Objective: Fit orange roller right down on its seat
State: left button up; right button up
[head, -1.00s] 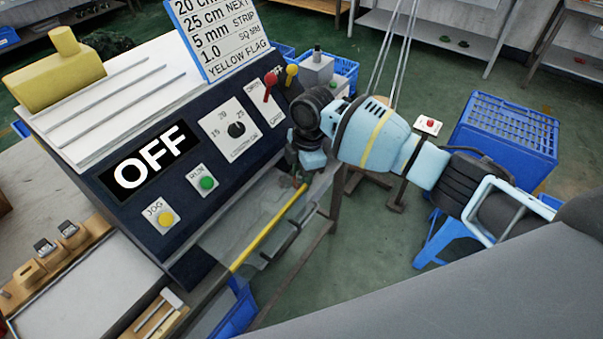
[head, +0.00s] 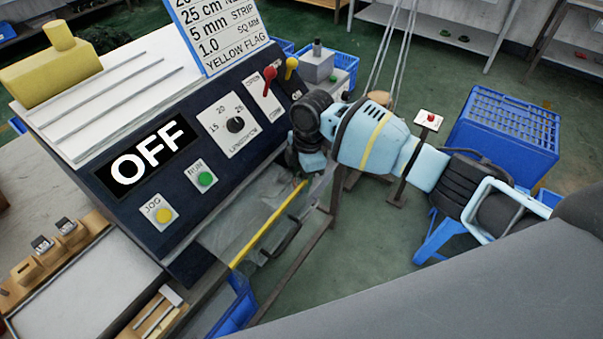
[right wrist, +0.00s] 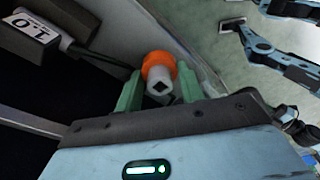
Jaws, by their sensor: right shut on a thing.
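The orange roller (right wrist: 157,65), with a pale grey hub that has a dark square hole, is between the green fingertips of my right gripper (right wrist: 158,88) in the right wrist view. The gripper is shut on it. In the head view my right gripper (head: 303,168) is at the right end of the machine's front, by the clear cover, and the roller is hidden there. The roller is close beside a grey wall of the machine; I cannot make out its seat or whether the two touch. My left gripper is not recognisable in either view.
The machine's dark panel (head: 215,150) reads OFF. A yellow bar (head: 265,228) edges the clear cover below my right gripper. A blue crate (head: 503,135) stands right.

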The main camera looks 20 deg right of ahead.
jog(key=shift+f, duration=0.7)
jog(key=o, duration=0.9)
jog(key=shift+o, duration=0.7)
jog(key=shift+f, duration=0.1)
jog(key=r, duration=0.8)
jog(key=shift+w+d+r, duration=0.1)
jog(key=shift+d+r, duration=0.05)
jog(key=shift+d, duration=0.25)
